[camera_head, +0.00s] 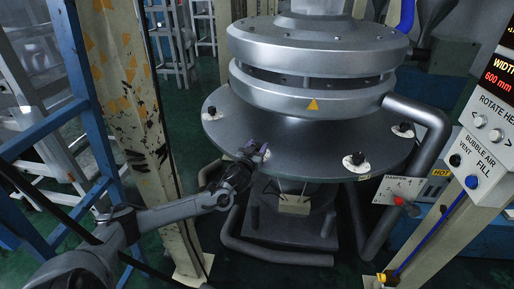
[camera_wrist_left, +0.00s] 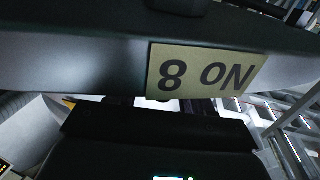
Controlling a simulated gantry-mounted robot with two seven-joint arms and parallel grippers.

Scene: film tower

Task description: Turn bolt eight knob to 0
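Bolt knobs sit on white round plates along the rim of the grey die disc (camera_head: 300,150). A black knob (camera_head: 355,160) is at its front right, another knob (camera_head: 403,129) at its right and one more knob (camera_head: 211,113) at its left. My left gripper (camera_head: 258,152) is at the disc's front-left rim, over a white plate whose knob it mostly hides. In the left wrist view, a beige label (camera_wrist_left: 205,73) on the rim reads "NO 8" upside down. My dark gripper body (camera_wrist_left: 160,130) is below it. The fingertips and the knob's setting are hidden. My right gripper is not in view.
A grey ring housing (camera_head: 315,95) stands above the disc. A thick grey pipe (camera_head: 432,125) curves around its right side. A worn, marked post (camera_head: 130,90) stands left of the disc, beside my left arm. A control panel (camera_head: 490,125) is at the right edge.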

